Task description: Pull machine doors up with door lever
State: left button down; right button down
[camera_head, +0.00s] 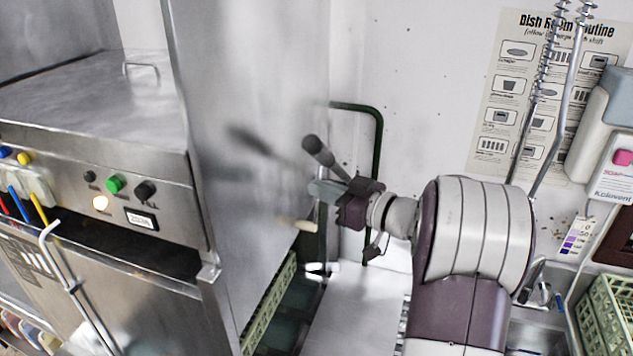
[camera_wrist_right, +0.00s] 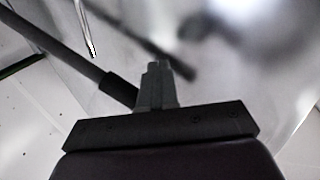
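The dish machine's tall steel door or hood panel (camera_head: 250,90) stands left of centre in the head view, its face smooth and reflective. A lever with a thick dark grip (camera_head: 316,149) slants down right from in front of it towards my right gripper. My right gripper (camera_head: 322,189) is at the lever, by the panel's right edge. In the right wrist view, the dark lever bar (camera_wrist_right: 60,52) runs from upper left to behind the gripper fingers (camera_wrist_right: 157,68). The fingers appear edge-on, so their opening and any hold on the lever are unclear. My left gripper is out of view.
The control box (camera_head: 120,200) with buttons and a bent pipe (camera_head: 62,265) are at left. A dark green pipe frame (camera_head: 377,130) stands by the wall behind the gripper. A green rack (camera_head: 270,300) sits low beneath the panel. A soap dispenser (camera_head: 612,165) and sink are at right.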

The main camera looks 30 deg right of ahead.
jog(key=p+v, duration=0.1)
jog(key=v, duration=0.7)
jog(key=shift+s, duration=0.25)
dwell(0.4)
